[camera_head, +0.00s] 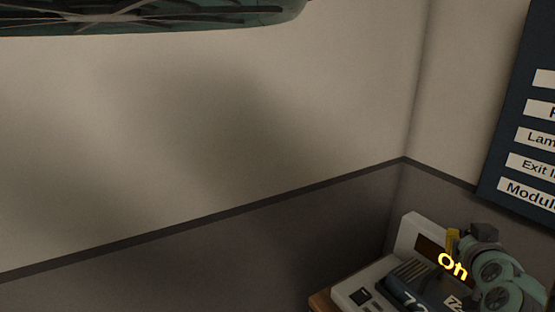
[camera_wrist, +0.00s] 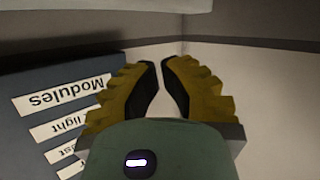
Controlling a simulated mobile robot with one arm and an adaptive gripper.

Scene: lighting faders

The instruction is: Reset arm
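From the head view I cannot tell whether the fingers touch the console. My green arm covers part of the console.
A dark blue board (camera_head: 515,150) with white labels hangs on the right wall; it also shows at the left of the wrist view (camera_wrist: 60,80). A wooden edge (camera_head: 320,301) lies under the console. The wall on the left is bare. A greenish rounded object (camera_head: 150,18) spans the top left.

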